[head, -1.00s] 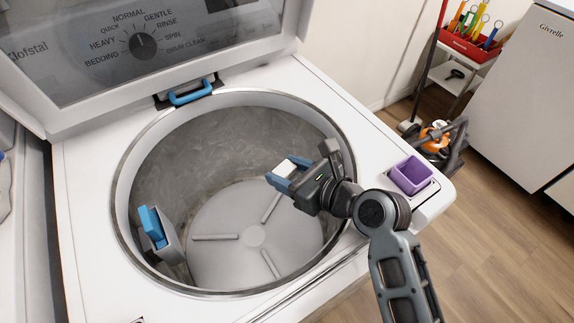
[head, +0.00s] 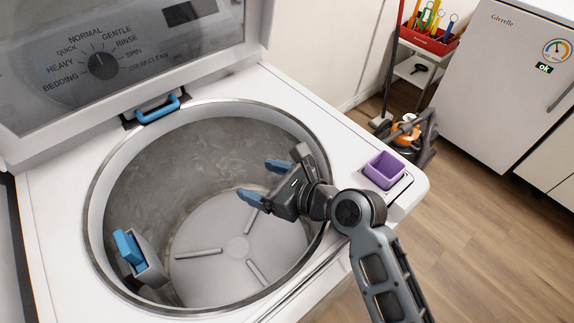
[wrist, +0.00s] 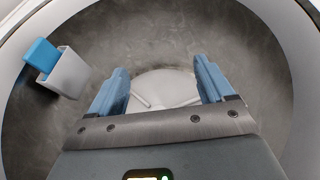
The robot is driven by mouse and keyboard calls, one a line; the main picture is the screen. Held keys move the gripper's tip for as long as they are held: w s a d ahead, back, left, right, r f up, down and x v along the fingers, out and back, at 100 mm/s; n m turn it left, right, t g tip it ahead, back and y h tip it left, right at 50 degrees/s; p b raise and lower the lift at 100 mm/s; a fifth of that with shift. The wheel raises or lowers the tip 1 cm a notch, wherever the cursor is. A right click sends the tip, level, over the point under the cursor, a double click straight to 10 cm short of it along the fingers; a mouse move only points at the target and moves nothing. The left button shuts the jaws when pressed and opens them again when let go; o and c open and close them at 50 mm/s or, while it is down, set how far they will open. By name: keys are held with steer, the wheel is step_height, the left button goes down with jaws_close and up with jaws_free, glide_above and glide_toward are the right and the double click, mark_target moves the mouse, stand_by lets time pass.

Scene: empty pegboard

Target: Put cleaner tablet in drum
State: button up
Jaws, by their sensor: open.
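The washer's drum (head: 150,190) is open, with grey walls and a pale ribbed disc (head: 222,250) at its bottom. My gripper (head: 260,180) is inside the drum opening on its right side, above the disc. Its blue fingers are spread apart with nothing between them. In the wrist view my gripper (wrist: 160,80) points down at the disc (wrist: 165,88), which shows between the fingers. I cannot make out the white cleaner tablet in either current view; my gripper or its fingers may hide it.
A grey holder (head: 150,270) with a blue top (head: 128,246) sits at the drum's left wall. The raised lid (head: 110,60) stands behind, with a blue latch (head: 158,108). A purple cup (head: 384,170) sits on the washer's right corner.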

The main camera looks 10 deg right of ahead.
steer(key=s+d+r, duration=0.3)
steer(key=d+r, duration=0.8)
steer(key=shift+d, duration=0.15)
stand_by(0.6)
